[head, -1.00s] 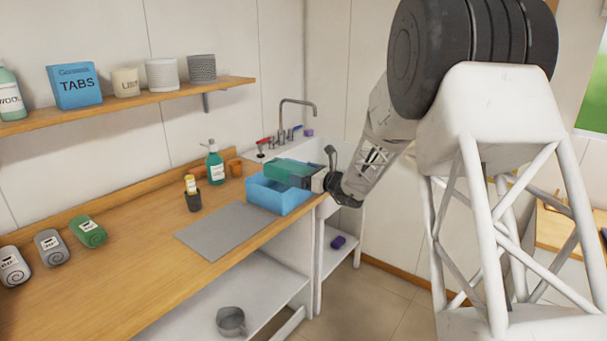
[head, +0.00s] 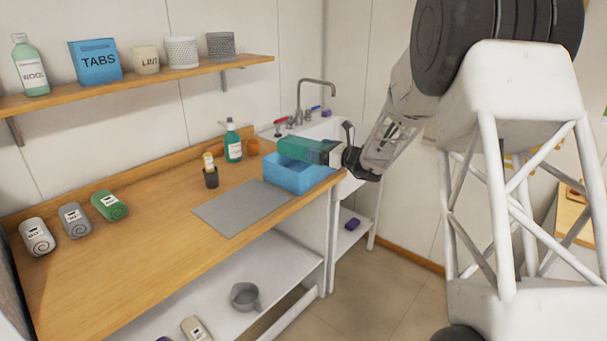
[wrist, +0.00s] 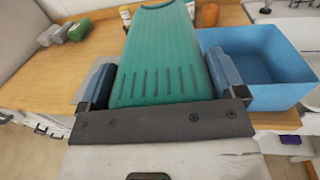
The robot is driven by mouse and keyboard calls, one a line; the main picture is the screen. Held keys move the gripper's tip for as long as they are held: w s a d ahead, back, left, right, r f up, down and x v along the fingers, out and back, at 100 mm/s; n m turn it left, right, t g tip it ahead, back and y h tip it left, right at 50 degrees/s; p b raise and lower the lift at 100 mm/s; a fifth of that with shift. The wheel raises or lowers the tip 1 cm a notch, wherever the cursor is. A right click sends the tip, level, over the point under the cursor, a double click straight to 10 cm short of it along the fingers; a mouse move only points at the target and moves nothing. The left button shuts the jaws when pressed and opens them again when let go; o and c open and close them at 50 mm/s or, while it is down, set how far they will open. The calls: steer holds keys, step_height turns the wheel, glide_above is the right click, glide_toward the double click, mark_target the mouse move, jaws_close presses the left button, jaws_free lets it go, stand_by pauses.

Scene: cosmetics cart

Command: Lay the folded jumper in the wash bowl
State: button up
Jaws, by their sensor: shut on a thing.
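The folded jumper is a green, flat, ribbed bundle (head: 300,147), held out by my gripper (head: 332,152). In the wrist view the jumper (wrist: 160,65) sits between the two fingers (wrist: 160,58), which are shut on its sides. The wash bowl is a blue, open, rectangular tub (head: 290,178) on the counter near the sink. In the head view the jumper shows above the bowl's back rim. In the wrist view the bowl (wrist: 275,92) lies to the right of the jumper and looks empty where its inside shows.
A grey mat (head: 240,208) lies left of the bowl. A green pump bottle (head: 233,145), a dark cup (head: 211,178) and an orange cup (head: 253,147) stand behind. The sink tap (head: 300,100) is beyond. Rolled items, one green (head: 110,205), lie far left.

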mark_target(321, 142)
steer(key=shift+w+a+r+n+g+y, duration=0.1)
steer(key=shift+w+r+n+g+y, duration=0.2)
steer(key=shift+w+n+g+y, duration=0.4)
steer(key=g, duration=0.1)
steer(key=n+g+y, duration=0.1)
steer(key=w+n+g, duration=0.1)
steer(key=shift+r+g, duration=0.35)
steer(key=shift+g, duration=0.05)
steer(key=n+g, duration=0.2)
steer(key=g+y, duration=0.1)
steer(key=shift+w+d+n+g, duration=0.3)
steer(key=shift+d+n+g, duration=0.1)
steer(key=shift+w+d+f+n+g, duration=0.1)
steer(key=shift+d+n+g, duration=0.15)
steer(key=shift+n+g, duration=0.25)
steer(key=shift+d+f+n+g, duration=0.1)
steer(key=shift+d+n+g, duration=0.2)
steer(key=shift+g, duration=0.4)
steer(key=shift+w, duration=0.1)
steer(key=w+f, duration=0.1)
steer(key=w, duration=1.4)
steer(key=shift+w+a+f, duration=0.2)
steer(key=shift+w+a, duration=0.1)
steer(key=shift+w, duration=0.05)
steer(key=shift+f, duration=0.1)
